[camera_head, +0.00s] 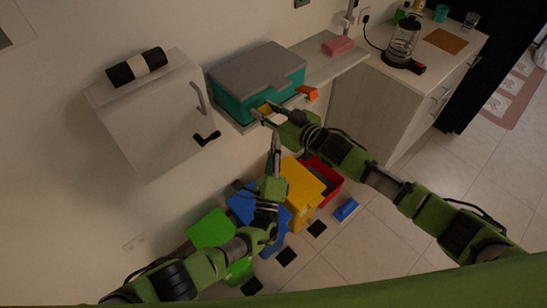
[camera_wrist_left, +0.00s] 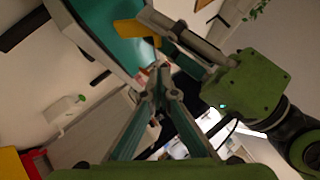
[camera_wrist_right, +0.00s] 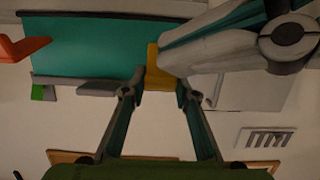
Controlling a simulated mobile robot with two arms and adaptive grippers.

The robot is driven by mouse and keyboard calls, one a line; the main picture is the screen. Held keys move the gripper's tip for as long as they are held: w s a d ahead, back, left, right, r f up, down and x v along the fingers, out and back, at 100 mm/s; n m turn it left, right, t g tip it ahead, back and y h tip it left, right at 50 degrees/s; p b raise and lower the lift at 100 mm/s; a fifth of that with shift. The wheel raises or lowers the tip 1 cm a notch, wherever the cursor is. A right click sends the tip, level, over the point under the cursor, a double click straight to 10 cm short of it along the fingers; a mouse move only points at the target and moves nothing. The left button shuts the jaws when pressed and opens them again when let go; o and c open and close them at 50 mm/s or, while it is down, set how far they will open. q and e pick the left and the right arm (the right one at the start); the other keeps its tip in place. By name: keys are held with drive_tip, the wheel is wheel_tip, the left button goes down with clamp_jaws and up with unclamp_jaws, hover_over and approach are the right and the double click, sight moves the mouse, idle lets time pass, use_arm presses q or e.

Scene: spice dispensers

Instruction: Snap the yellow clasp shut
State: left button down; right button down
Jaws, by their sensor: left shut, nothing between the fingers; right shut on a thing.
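The teal box (camera_head: 233,105) with a grey lid (camera_head: 258,69) sits on a wall shelf. The yellow clasp (camera_head: 265,109) is on its front side and shows in the left wrist view (camera_wrist_left: 128,29) and right wrist view (camera_wrist_right: 153,70). My right gripper (camera_head: 262,115) is shut on the yellow clasp, with the clasp between its fingers in the right wrist view (camera_wrist_right: 157,93). My left gripper (camera_head: 276,134) is shut and empty just below, its fingertips together in the left wrist view (camera_wrist_left: 157,72). Fingers partly hide the clasp.
An orange clasp (camera_head: 307,93) sticks out from the box's front, right of the yellow one. A pink block (camera_head: 338,46) lies on the shelf to the right. A white cabinet (camera_head: 150,120) is at left. Coloured bins, including a yellow one (camera_head: 303,185), stand on the floor below.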

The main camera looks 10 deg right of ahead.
use_arm(q)
drive_tip(key=shift+w+a+r, duration=0.5)
drive_tip(key=shift+w+r, duration=0.1)
drive_tip(key=shift+w, duration=0.15)
drive_tip(key=shift+w+a+r, duration=0.5)
drive_tip(key=shift+w+r, duration=0.1)
drive_tip(key=shift+w, duration=0.15)
use_arm(e)
drive_tip(key=shift+r, duration=0.1)
